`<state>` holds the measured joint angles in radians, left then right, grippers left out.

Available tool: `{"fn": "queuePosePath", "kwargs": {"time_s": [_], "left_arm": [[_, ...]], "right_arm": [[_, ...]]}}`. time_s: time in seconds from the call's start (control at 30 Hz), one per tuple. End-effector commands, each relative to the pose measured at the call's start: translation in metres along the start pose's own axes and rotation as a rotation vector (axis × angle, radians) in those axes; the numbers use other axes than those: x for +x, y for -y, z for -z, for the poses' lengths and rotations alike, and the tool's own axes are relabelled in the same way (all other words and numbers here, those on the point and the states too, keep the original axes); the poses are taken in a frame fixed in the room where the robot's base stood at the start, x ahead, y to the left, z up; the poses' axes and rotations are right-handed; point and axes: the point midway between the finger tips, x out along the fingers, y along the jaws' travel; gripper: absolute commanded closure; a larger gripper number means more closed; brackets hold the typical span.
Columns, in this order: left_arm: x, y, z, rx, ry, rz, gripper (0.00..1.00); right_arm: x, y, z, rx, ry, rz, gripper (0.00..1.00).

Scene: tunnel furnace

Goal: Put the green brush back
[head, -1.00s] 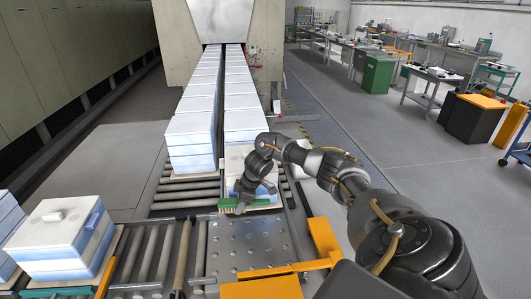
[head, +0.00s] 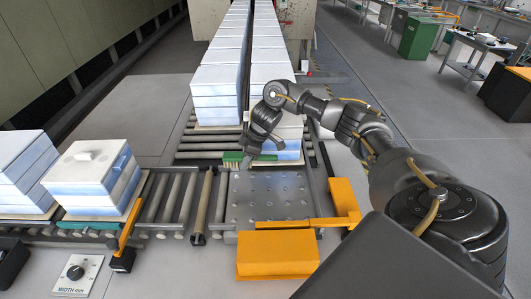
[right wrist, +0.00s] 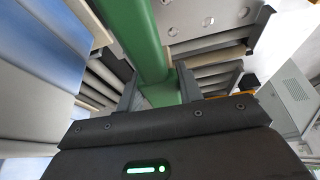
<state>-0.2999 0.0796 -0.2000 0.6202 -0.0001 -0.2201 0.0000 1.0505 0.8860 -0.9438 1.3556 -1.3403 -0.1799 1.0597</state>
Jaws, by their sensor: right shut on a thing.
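The green brush (head: 233,156) is held in my right gripper (head: 247,152), low by the far edge of the perforated metal plate (head: 268,196). Its pale bristles point down. Whether they touch the surface below, I cannot tell. In the right wrist view the green brush (right wrist: 148,40) runs between the two dark fingers of my right gripper (right wrist: 160,92), which are shut on it. My left gripper is not in view.
Stacked white and blue blocks (head: 218,87) line the rollers beyond and beside my right gripper. More stacks (head: 88,172) stand at the left on rollers (head: 175,200). An orange box (head: 277,255) and orange bracket (head: 343,200) edge the plate. The plate is clear.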

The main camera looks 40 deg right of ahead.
Motion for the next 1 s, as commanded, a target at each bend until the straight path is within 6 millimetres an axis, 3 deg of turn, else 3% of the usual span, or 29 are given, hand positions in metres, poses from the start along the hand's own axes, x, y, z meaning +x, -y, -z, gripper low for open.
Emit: {"fn": "queuePosePath", "kwargs": {"time_s": [0.03,0.2,0.33,0.5,0.7,1.0], "left_arm": [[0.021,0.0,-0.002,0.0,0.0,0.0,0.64],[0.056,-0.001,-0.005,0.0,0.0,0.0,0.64],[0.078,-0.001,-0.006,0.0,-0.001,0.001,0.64],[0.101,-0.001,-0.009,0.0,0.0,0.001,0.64],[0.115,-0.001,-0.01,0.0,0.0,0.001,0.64],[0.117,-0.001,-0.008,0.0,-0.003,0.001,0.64]], "right_arm": [[0.01,0.017,0.016,-0.03,-0.005,0.003,0.89],[0.015,0.082,0.051,-0.077,-0.002,0.022,0.89],[0.019,0.131,0.056,-0.104,-0.001,0.033,0.89],[0.024,0.183,0.044,-0.126,0.001,0.046,0.89],[0.026,0.218,0.025,-0.135,0.001,0.053,0.89],[0.025,0.229,0.018,-0.132,0.0,0.056,0.89]]}}
